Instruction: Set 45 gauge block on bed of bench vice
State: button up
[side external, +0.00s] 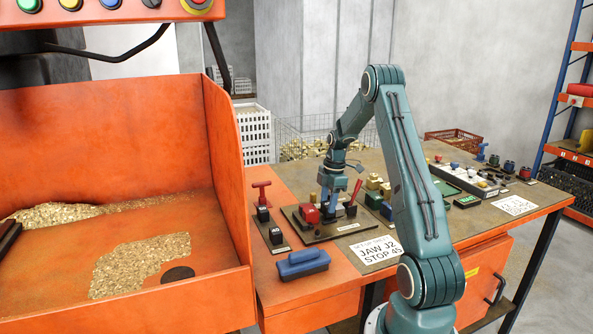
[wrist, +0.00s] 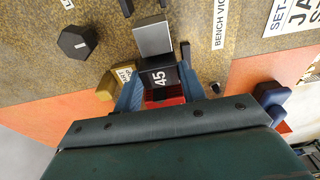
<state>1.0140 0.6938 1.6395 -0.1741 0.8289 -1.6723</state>
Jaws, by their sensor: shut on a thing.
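The 45 gauge block (wrist: 160,74) is dark, with a white "45" on its face. In the wrist view it sits between the two blue fingers of my gripper (wrist: 160,92), which are shut on it. Red shows just below it between the fingers. A plain grey block (wrist: 152,37) lies right beyond it. The bench vice's name label (wrist: 220,25) is to the right. In the side view my gripper (side external: 331,203) points down over the dark vice board (side external: 322,234), beside a red part (side external: 308,214). The gauge block is not clear there, and I cannot tell whether it touches the bed.
A set-up card (side external: 378,250) reads "JAW J2 STOP 45". A blue brush (side external: 302,263) lies at the bench's front. A black hexagonal knob (wrist: 77,42) is left in the wrist view.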

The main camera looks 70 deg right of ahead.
jog(key=shift+f, duration=0.3)
dwell(0.5)
jog(key=o, duration=1.3)
jog(key=shift+o, duration=0.6)
jog(key=o, duration=0.3)
jog(key=shift+r, duration=3.45)
jog(key=shift+r, duration=0.1)
